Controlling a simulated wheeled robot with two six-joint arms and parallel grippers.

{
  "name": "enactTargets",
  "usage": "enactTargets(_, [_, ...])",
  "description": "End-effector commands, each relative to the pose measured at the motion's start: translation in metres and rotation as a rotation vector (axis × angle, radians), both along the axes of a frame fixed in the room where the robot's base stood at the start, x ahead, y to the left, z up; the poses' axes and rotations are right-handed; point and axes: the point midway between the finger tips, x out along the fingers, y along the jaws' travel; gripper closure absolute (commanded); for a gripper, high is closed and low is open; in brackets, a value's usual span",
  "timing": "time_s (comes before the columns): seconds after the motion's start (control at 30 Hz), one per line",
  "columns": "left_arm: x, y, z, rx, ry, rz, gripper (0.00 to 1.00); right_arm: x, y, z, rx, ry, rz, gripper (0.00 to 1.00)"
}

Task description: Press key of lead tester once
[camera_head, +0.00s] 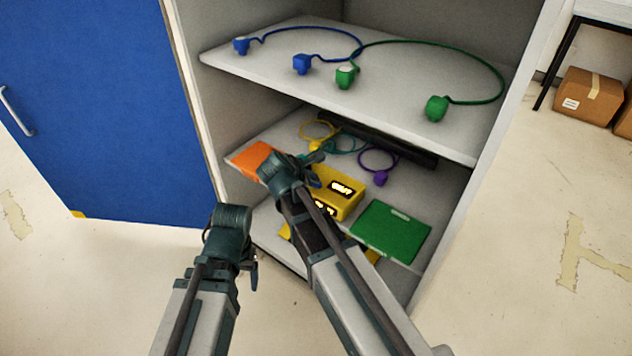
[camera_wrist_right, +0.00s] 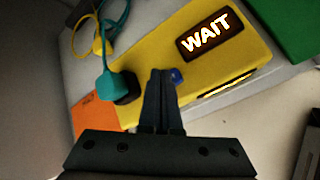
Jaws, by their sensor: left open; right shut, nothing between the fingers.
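The lead tester is a yellow box (camera_head: 349,205) on the middle shelf, with a lit display reading WAIT; it fills the middle of the right wrist view (camera_wrist_right: 150,55). A small blue key (camera_wrist_right: 177,76) shows on its top. My right gripper (camera_wrist_right: 162,78) is shut and empty, its tips over the tester right beside the key and partly covering it; I cannot tell whether they touch. A teal plug (camera_wrist_right: 110,84) stands at a dark socket (camera_wrist_right: 127,90) on the tester, left of the fingers. My left gripper (camera_head: 252,268) hangs low, outside the cabinet.
An orange box (camera_head: 253,158) and a green box (camera_head: 390,232) flank the tester. Yellow and purple leads (camera_head: 380,160) lie behind it. The upper shelf (camera_head: 280,55) holds blue and green leads, above my right gripper. A blue door (camera_head: 95,100) stands open at left.

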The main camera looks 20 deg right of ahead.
Motion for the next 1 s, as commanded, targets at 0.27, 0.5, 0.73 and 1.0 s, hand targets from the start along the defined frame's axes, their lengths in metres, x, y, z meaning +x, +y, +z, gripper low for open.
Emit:
enactTargets(0.27, [0.000,0.000,0.012,0.000,0.000,0.000,0.26,0.000,0.000,0.012,0.000,0.000,0.000,1.00])
enactTargets(0.5, [0.000,0.000,0.011,0.000,0.000,0.000,0.26,0.000,0.000,0.012,0.000,0.000,0.000,1.00])
enactTargets(0.73, [0.000,0.000,0.024,0.000,0.000,0.000,0.26,0.000,0.000,0.024,0.000,0.000,0.000,1.00])
enactTargets(1.0, [0.000,0.000,0.051,0.000,0.000,0.000,0.26,0.000,0.000,0.051,0.000,0.000,0.000,1.00])
